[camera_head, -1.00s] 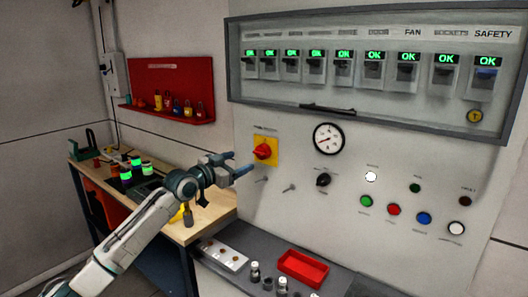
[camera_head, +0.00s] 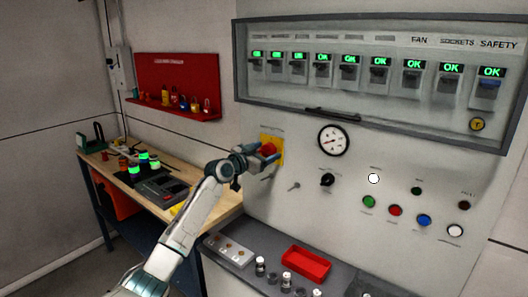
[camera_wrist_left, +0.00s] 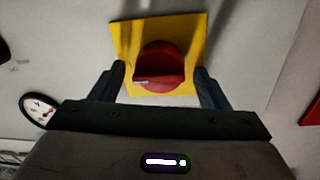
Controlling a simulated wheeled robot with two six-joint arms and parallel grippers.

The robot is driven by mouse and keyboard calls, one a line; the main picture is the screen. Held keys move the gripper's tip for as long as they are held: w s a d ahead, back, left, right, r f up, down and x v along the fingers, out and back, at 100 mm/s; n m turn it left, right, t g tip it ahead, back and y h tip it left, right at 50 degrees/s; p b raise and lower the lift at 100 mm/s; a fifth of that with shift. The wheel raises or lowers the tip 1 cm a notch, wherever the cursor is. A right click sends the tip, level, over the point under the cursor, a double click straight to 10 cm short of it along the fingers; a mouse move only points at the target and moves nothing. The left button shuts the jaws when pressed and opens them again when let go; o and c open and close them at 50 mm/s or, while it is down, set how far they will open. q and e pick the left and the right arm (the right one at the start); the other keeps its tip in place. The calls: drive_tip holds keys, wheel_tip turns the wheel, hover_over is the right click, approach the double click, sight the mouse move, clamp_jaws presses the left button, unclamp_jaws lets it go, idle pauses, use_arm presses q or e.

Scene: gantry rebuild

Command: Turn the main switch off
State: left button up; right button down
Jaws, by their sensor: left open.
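The main switch is a red rotary knob (camera_head: 268,149) on a yellow square plate (camera_head: 277,143) on the grey panel. In the left wrist view the red knob (camera_wrist_left: 163,67) lies between the two dark fingers, in front of the yellow plate (camera_wrist_left: 123,38). My left gripper (camera_head: 266,158) is open, with its fingers on either side of the knob; it also shows in the left wrist view (camera_wrist_left: 160,85). I cannot tell whether the fingers touch the knob. Part of the knob and plate is hidden by the gripper in the head view. My right gripper is not in view.
A round gauge (camera_head: 333,140), a black selector knob (camera_head: 327,180) and several coloured buttons are to the right. A framed breaker row (camera_head: 375,75) is above. A red tray (camera_head: 306,264) lies on the grey shelf below. A wooden bench (camera_head: 216,203) stands left.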

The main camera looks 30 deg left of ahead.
use_arm(q)
drive_tip(key=c, duration=0.9)
